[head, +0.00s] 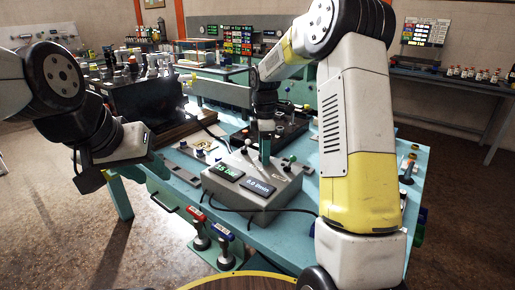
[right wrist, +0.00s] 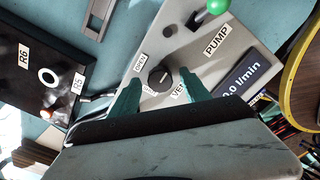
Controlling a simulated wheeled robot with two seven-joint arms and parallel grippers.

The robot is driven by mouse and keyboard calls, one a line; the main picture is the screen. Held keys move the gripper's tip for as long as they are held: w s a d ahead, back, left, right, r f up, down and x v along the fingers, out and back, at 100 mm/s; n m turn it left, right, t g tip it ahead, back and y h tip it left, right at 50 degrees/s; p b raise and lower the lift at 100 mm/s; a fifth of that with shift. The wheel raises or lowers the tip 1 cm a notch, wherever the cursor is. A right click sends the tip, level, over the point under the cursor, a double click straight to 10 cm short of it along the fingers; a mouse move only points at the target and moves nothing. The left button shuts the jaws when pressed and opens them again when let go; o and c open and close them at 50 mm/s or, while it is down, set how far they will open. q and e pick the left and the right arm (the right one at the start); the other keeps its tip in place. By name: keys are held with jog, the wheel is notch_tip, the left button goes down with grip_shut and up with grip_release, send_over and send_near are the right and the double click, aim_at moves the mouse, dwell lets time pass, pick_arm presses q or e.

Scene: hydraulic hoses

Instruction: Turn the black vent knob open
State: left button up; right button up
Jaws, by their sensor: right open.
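The black vent knob (right wrist: 160,76) is round and sits on the grey pump box (head: 250,203), between an OPEN label and a partly hidden VENT label in the right wrist view. My right gripper (right wrist: 159,80) is open, with one green finger on each side of the knob. I cannot tell whether the fingers touch it. In the head view my right gripper (head: 264,148) points down over the back of the box, and I cannot make out the knob there. My left gripper (head: 90,181) hangs left of the table; its fingers are not clear.
A green-tipped lever (right wrist: 213,8) stands by the PUMP label, close to the knob. A dark panel (right wrist: 35,75) with R5 and R6 labels lies beside the box. Red and blue-handled items (head: 198,228) are at the blue table's (head: 283,247) front. Cables run around the box.

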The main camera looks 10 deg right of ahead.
grip_shut()
jog(key=shift+m, duration=0.3)
jog(key=m, duration=0.3)
jog(key=shift+m, duration=0.3)
jog(key=m, duration=0.4)
jog(key=shift+m, duration=0.3)
jog(key=m, duration=0.4)
jog(key=shift+m, duration=0.3)
jog(key=shift+r+m, duration=0.1)
jog(key=shift+m, duration=2.2)
